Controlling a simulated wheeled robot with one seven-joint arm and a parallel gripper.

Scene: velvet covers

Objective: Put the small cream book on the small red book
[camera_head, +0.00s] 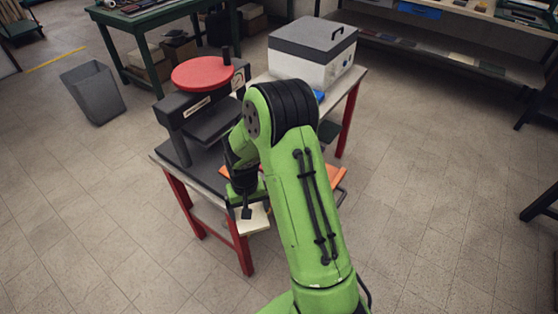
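A small cream book (258,221) shows at the near corner of the work table, below my gripper. My gripper (247,211) points down there, and a dark fingertip overlaps the top of the cream book. I cannot tell whether the fingers are closed on the book or only in front of it, nor whether the book rests on the table. An orange-red flat thing (338,175) shows partly on the right behind my arm. I cannot tell if it is the small red book, since my arm hides much of the tabletop.
The work table (163,154) has red legs. A dark press with a red disc (203,73) stands at its left, a grey-and-white box (312,50) at its back. A grey bin (93,92) stands on the floor at left.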

